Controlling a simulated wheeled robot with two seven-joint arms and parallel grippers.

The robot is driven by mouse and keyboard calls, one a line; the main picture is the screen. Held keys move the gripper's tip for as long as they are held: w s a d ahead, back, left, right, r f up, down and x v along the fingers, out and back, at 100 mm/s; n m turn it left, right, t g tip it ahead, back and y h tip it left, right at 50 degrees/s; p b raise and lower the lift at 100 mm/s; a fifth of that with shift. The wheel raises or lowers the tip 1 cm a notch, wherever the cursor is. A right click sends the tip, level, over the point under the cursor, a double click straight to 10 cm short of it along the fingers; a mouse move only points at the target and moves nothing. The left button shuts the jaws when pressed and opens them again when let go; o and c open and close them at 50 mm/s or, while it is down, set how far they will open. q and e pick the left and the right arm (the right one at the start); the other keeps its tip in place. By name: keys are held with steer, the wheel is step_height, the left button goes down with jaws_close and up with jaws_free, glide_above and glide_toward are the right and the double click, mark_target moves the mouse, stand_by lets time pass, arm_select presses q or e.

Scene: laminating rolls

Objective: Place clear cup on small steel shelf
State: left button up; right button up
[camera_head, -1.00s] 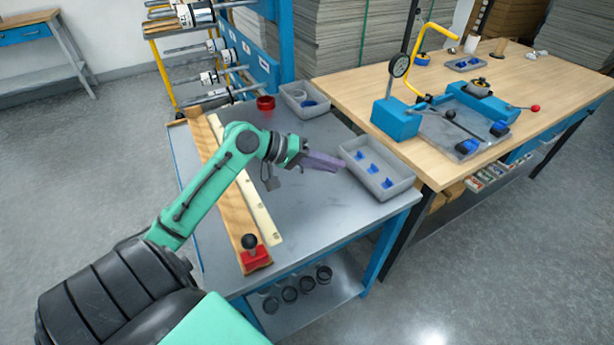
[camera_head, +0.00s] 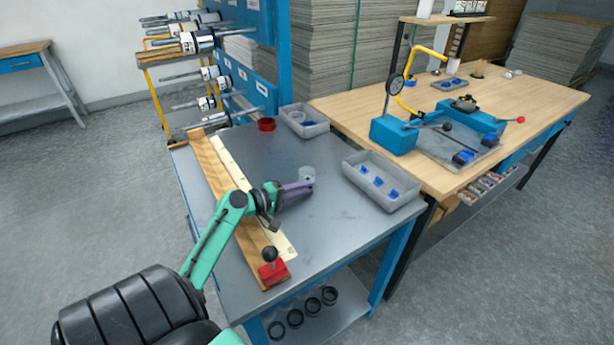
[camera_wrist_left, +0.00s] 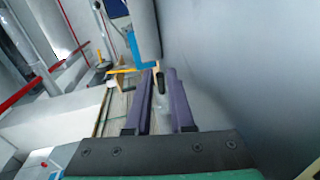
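A clear cup (camera_head: 307,173) shows against the grey steel tabletop (camera_head: 335,210), right at the tips of my left gripper (camera_head: 312,183). Its lower part is partly hidden by the purple fingers. I cannot tell whether they touch it. In the left wrist view the two purple fingers (camera_wrist_left: 160,100) stand a little apart, with a narrow gap between them. A faint pale shape beside the right finger is too unclear to name. My right gripper is out of view.
A grey tray with blue pieces (camera_head: 365,188) lies right of the gripper. A smaller grey bin (camera_head: 299,127) and a red cup (camera_head: 267,124) stand at the back. A wooden board with a red-based knob (camera_head: 272,268) lines the left. The front-right tabletop is clear.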

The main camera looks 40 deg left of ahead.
arm_select(q)
steer(key=shift+x, duration=1.1)
steer(key=shift+s, duration=0.1)
jaws_close()
stand_by(0.4)
